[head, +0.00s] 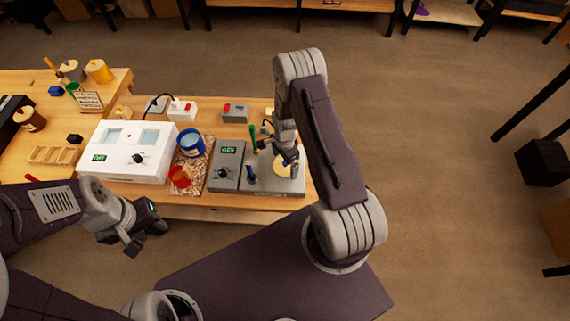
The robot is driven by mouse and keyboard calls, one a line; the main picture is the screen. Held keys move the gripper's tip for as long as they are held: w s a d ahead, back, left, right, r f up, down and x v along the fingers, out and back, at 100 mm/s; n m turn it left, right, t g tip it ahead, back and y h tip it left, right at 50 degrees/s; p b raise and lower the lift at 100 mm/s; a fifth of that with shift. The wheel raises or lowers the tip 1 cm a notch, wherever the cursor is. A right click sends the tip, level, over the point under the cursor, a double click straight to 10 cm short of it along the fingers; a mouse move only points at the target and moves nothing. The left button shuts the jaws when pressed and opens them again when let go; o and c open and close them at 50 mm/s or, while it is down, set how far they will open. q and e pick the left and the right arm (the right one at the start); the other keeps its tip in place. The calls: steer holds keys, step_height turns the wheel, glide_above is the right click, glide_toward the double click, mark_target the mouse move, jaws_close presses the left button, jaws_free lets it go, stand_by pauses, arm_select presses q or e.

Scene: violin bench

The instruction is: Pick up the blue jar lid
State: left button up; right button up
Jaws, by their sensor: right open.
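A round blue object (191,143), with a lighter blue top, stands on a speckled brown mat (192,190) in the middle of the bench. I cannot tell whether it is the jar lid, a whole jar or an open cup. A small dark blue piece (56,91) also lies at the far left of the bench. My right gripper (285,158) is open above the grey plate at the bench's right end, to the right of the blue object. My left gripper (143,237) is in front of the bench's near edge, apart from everything; its jaw opening is unclear.
A red cup (180,177) sits close in front of the blue object. A white box (128,155) stands to its left and a grey control box (226,169) to its right. A round pale disc (283,168) lies beneath my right gripper. Several jars stand at the back left.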

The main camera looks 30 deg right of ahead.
steer(key=shift+d+f, duration=0.1)
steer(key=shift+f, duration=0.1)
steer(key=c, duration=1.2)
